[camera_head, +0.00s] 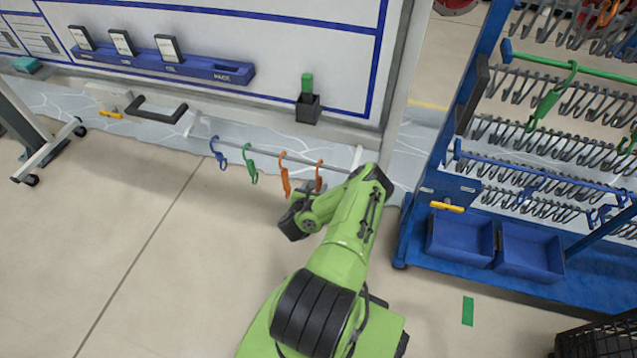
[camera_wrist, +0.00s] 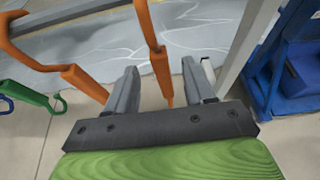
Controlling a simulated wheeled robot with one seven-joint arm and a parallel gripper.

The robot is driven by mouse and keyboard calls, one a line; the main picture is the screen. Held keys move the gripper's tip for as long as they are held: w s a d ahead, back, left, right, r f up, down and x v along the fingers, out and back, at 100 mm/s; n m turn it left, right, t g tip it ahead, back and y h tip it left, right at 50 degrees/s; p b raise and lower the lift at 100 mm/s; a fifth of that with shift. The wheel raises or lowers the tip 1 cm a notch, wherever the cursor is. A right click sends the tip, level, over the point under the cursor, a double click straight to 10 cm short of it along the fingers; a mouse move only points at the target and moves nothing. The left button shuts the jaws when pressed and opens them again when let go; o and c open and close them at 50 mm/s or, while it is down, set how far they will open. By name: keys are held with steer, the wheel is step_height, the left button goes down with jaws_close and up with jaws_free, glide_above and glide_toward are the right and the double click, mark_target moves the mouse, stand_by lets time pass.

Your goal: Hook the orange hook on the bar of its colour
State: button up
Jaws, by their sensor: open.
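In the head view, two orange hooks hang side by side from a thin grey rail (camera_head: 240,149): the left one (camera_head: 284,172) and the right one (camera_head: 319,176). My gripper (camera_head: 310,188) is just below the right one. In the wrist view, my gripper (camera_wrist: 162,88) is open. The lower stem of one orange hook (camera_wrist: 162,70) shows between its fingers, with no clear grip on it. The other orange hook (camera_wrist: 84,82) is left of the fingers. An orange piece (camera_head: 608,12) shows at the rack's top right edge; an orange bar is not clearly seen.
A blue hook (camera_head: 217,152) and a green hook (camera_head: 250,164) hang further left on the rail. The blue rack (camera_head: 408,225) at right has a green bar (camera_head: 585,70) and a blue bar (camera_head: 540,172) with hooks, plus blue bins (camera_head: 460,237).

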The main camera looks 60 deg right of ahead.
mark_target(320, 179)
steer(key=b+x, duration=0.2)
steer(key=x, duration=0.4)
steer(key=shift+d+f, duration=0.2)
steer(key=shift+d, duration=0.15)
jaws_close()
steer(key=c, duration=0.6)
jaws_free()
jaws_close()
steer(key=shift+w+a, duration=0.1)
steer(key=shift+a, duration=0.05)
